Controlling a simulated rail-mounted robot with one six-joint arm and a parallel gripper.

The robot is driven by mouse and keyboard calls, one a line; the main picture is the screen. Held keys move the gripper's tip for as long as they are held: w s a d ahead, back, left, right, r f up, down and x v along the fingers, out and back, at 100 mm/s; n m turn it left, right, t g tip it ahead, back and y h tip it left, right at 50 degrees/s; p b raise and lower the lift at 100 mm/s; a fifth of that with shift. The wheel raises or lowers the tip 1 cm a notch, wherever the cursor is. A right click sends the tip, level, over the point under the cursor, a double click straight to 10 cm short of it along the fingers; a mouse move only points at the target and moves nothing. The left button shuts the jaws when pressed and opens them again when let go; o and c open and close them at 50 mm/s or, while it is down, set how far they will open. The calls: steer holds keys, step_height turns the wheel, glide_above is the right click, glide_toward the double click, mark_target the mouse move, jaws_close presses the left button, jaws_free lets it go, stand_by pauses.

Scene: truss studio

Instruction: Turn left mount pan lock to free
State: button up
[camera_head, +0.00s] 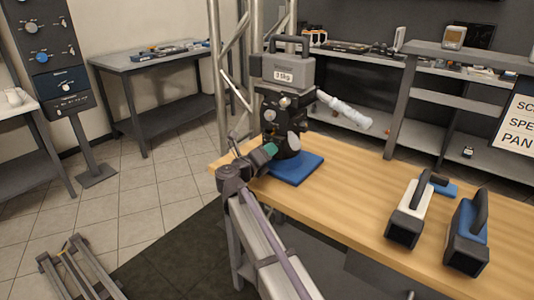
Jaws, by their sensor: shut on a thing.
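The mount (285,116) is a dark pan-and-tilt head with several round knobs. It stands upright on a blue mat (311,164) at the table's left end and carries a grey handled weight (288,71) labelled about 3.1 kg. A pale wrapped handle (344,109) sticks out to its right. My gripper (273,150), just past a teal band on my wrist, is at the lower left side of the mount and shut on what appears to be the pan lock. The fingertips and the lock are small and mostly hidden, so the lock's setting cannot be read.
A white handled block (407,222) and a blue handled block (467,247) stand on the wooden table (350,190) at right. A metal truss (225,95) rises close behind the mount. Grey shelving (440,93) stands behind. The middle of the tabletop is clear.

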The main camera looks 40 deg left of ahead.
steer(key=n, duration=0.3)
steer(key=shift+n, duration=0.4)
steer(key=shift+r+n, duration=0.15)
steer(key=shift+n, duration=1.75)
steer(key=o, duration=0.9)
steer(key=shift+s, duration=0.15)
steer(key=s, duration=1)
steer(key=shift+s, duration=0.3)
